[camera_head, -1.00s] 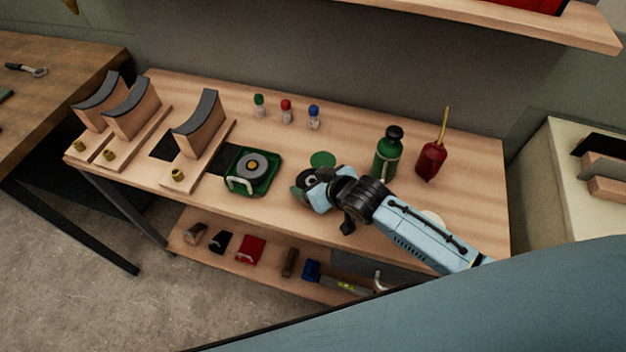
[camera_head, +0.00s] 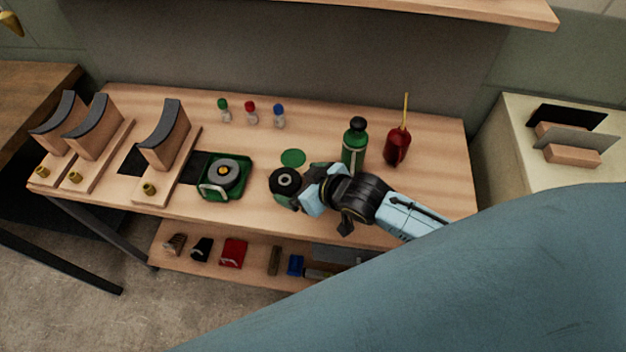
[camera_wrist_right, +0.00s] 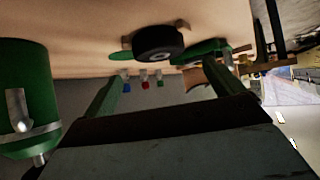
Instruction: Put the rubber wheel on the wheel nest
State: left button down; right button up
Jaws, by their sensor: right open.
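The black rubber wheel (camera_head: 285,181) lies flat on the bench, its grey hub facing up. In the right wrist view, which is upside down, the wheel (camera_wrist_right: 158,43) is just beyond the fingertips. Small tan blocks (camera_wrist_right: 183,25) stand close beside it and may be the wheel nest; the wheel hides most of them, so I cannot tell how it is seated. My right gripper (camera_head: 302,192) is open and empty, just right of the wheel; its fingers (camera_wrist_right: 165,78) are spread wide in the wrist view. My left gripper is not in view.
A green tray (camera_head: 240,187) with a grey disc is left of the wheel, and a flat green disc (camera_head: 293,158) is behind it. A green bottle (camera_head: 354,145) and red oil can (camera_head: 397,147) stand behind my arm. Saddle stands (camera_head: 164,137) fill the left end.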

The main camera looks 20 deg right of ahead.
jog(key=v, duration=0.5)
jog(key=shift+p, duration=0.35)
